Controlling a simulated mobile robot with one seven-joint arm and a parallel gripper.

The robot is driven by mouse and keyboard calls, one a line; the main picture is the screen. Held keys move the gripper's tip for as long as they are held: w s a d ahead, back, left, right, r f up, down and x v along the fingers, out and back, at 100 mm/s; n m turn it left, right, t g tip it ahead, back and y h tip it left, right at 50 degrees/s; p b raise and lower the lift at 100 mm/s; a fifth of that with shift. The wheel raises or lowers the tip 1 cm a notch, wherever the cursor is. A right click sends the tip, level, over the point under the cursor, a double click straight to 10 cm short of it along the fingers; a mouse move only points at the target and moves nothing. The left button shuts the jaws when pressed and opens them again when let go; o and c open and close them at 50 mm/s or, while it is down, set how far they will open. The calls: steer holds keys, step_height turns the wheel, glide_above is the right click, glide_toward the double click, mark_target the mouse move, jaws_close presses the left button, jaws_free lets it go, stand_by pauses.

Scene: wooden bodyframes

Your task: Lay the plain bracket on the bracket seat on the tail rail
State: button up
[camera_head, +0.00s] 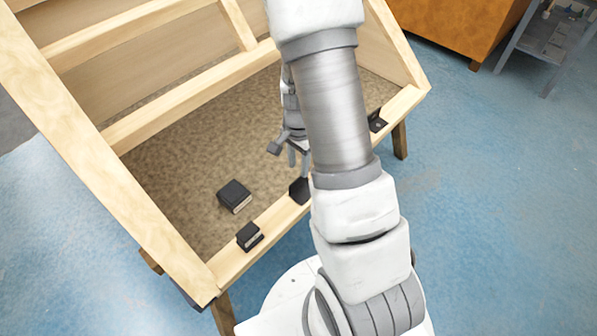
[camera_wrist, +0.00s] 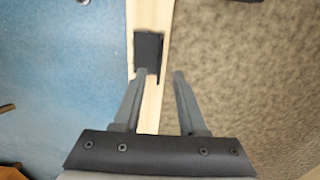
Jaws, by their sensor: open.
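My gripper (camera_head: 290,150) hangs over the inner side of the near rail, and its fingers are apart with nothing between them. In the wrist view, my gripper (camera_wrist: 161,74) has its left fingertip close by a dark flat piece (camera_wrist: 148,50) on the pale rail; I cannot tell whether they touch. The head view shows a dark piece (camera_head: 300,190) on the rail just below my gripper, partly hidden by my arm. A dark block (camera_head: 249,236) with a paler side sits further left on this rail. I cannot tell which is the plain bracket or the seat.
A larger dark block (camera_head: 235,195) lies on the brown speckled panel (camera_head: 185,160). A black angled piece (camera_head: 376,121) is at the rail's right end. Wooden side and cross rails (camera_head: 190,95) border the panel.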

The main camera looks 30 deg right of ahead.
step_height(320, 180, up, 11)
steer(key=p, duration=0.2)
stand_by(0.5)
steer(key=s+a+r+n+t+p, duration=0.1)
steer(key=s+a+r+n+t, duration=0.1)
steer(key=r, duration=0.6)
steer(key=s+a+r+n+t+p, duration=0.1)
steer(key=s+a+r+n, duration=0.3)
steer(key=s+r+n, duration=0.3)
steer(key=s+a+r+n+t+p, duration=0.1)
steer(key=s+a+r+n, duration=0.3)
steer(key=r, duration=0.6)
steer(key=shift+s+n+t, duration=0.5)
steer(key=shift+s+t, duration=0.25)
steer(key=shift+t, duration=0.05)
